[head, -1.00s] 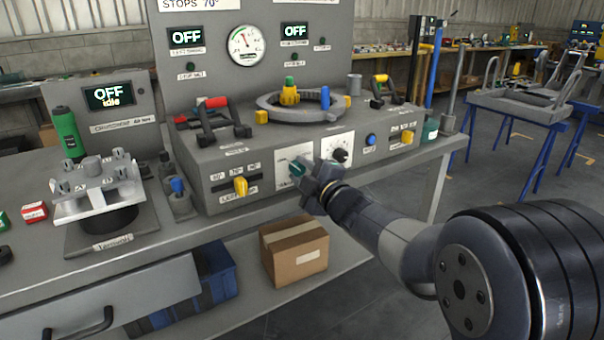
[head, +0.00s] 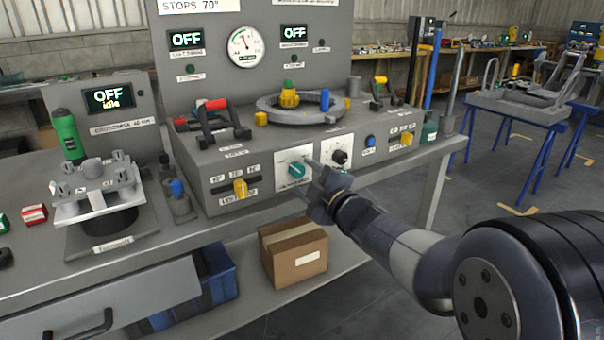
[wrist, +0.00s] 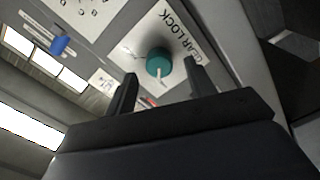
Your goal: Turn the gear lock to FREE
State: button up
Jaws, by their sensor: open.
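The gear lock is a teal knob (head: 297,170) on a white plate (head: 284,184) on the front of the grey machine. In the wrist view the knob (wrist: 158,63) has a pale pointer line, and its plate (wrist: 180,25) reads "GEAR LOCK". The position labels are too small to read. My gripper (head: 314,178) is just right of the knob in the head view. In the wrist view my gripper (wrist: 160,85) is open, its two fingers apart on either side below the knob, with nothing between the tips. The knob appears clear of the fingers.
A black dial (head: 340,157) sits close to the right, and a yellow slider (head: 240,188) to the left. A blue button (head: 370,141) is further right. A cardboard box (head: 295,252) stands on the lower shelf. The aisle floor at right is open.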

aim_at(297, 170)
jog(key=p+v, duration=0.1)
jog(key=v, duration=0.7)
jog(key=b+x, duration=0.1)
jog(key=x, duration=0.9)
jog(key=shift+w+a, duration=0.2)
jog(key=shift+w, duration=0.1)
